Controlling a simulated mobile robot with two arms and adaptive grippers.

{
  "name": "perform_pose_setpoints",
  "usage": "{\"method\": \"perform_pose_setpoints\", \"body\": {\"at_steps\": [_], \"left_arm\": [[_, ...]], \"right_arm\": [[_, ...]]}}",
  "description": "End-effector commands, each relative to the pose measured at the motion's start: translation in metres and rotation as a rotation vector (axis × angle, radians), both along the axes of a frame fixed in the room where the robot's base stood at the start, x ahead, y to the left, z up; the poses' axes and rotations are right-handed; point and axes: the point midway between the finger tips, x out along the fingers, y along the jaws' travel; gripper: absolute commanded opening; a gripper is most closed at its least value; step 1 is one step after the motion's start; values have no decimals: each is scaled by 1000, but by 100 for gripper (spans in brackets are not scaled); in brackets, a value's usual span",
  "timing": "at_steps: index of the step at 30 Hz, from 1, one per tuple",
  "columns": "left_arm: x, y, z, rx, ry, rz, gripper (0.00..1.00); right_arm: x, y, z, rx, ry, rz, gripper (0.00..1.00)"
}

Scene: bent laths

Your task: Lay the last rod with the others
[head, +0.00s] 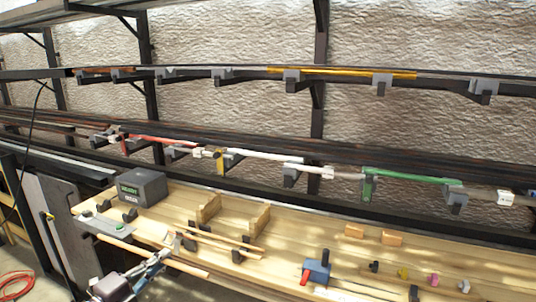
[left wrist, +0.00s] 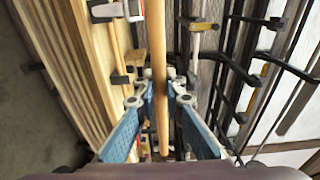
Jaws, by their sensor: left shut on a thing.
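My left gripper (head: 160,258) is shut on a pale wooden rod (head: 190,268) at the bench's front edge. In the left wrist view the held rod (left wrist: 159,50) runs lengthwise between the blue fingers of the gripper (left wrist: 160,101). Other light wooden rods (head: 222,238) lie on the bench just behind and to the right, by small dark holders (head: 238,256). One such rod (left wrist: 113,45) shows in the left wrist view, left of the held one, beside a dark holder (left wrist: 121,80). My right gripper is not in view.
The wooden bench (head: 305,224) carries a dark box (head: 142,187), wooden blocks (head: 257,220) and a blue tool with a red handle (head: 318,268). Small coloured pieces (head: 403,273) stand at the right. Dark racks with long bars and clamps (head: 290,76) line the wall behind.

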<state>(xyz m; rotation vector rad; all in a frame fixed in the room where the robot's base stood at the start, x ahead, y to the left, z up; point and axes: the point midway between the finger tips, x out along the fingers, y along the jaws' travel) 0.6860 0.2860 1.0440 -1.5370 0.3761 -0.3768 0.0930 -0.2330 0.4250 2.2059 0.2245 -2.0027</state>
Motion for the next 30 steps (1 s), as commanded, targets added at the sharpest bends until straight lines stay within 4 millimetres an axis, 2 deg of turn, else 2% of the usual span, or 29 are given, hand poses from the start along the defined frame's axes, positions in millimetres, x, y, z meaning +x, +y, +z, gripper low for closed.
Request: {"method": "perform_pose_setpoints", "body": {"at_steps": [8, 12, 17, 21, 24, 30], "left_arm": [[-29, -20, 0, -1, 2, 39, 0], [-55, -39, 1, -4, 3, 77, 0], [-103, -74, 2, -9, 6, 150, 0], [-156, -111, 3, -18, 10, 237, 0], [-186, -132, 3, -16, 11, 291, 0], [-235, -166, 5, -12, 12, 372, 0]], "right_arm": [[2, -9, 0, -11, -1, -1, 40], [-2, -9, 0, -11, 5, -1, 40], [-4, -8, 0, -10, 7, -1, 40], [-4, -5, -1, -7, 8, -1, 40], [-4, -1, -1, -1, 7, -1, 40], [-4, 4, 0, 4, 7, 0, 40]]}}
